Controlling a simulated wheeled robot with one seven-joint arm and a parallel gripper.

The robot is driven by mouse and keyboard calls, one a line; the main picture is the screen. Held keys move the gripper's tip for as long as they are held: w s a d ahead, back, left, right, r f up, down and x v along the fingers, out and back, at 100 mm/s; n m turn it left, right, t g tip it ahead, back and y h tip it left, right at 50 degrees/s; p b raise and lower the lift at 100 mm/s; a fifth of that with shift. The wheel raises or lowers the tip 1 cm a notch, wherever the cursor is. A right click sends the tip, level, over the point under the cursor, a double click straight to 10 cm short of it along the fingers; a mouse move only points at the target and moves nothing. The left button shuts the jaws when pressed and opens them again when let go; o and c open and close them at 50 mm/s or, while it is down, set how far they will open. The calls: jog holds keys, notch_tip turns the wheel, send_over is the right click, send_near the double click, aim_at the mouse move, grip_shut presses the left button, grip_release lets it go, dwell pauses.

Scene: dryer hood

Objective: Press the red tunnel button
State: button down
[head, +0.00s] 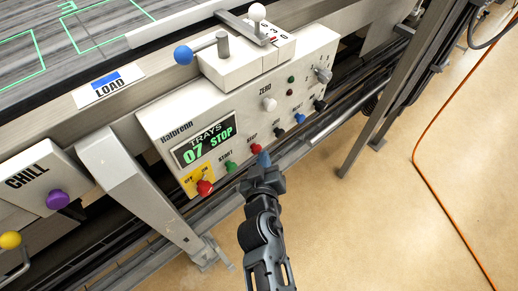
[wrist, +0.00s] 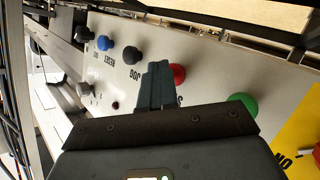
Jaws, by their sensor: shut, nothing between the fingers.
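Two red controls show on the grey control panel (head: 160,112). One is a red button (head: 254,150) labelled STOP, in the lower row; it also shows in the wrist view (wrist: 178,77), just right of my fingers and partly hidden by them. The other is a larger red knob (head: 205,187) on a yellow plate at the lower left; its edge shows in the wrist view (wrist: 317,153). No "tunnel" label is readable. My gripper (head: 264,158) is shut and empty, its tips close to the STOP button. I cannot tell whether they touch the panel.
A green START button (head: 231,166) sits left of the red one. A black JOG button (head: 277,132) and a blue RESET button (head: 299,118) sit to its right.

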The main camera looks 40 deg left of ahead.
jog(key=shift+d, duration=0.65)
jog(key=shift+p, duration=0.3)
jog(key=shift+s+d+p, duration=0.15)
jog(key=shift+d+p, duration=0.6)
jog(key=shift+d, duration=0.5)
jog(key=shift+s+d+p, duration=0.1)
jog(key=shift+d+p, duration=0.65)
jog(key=shift+d, duration=0.5)
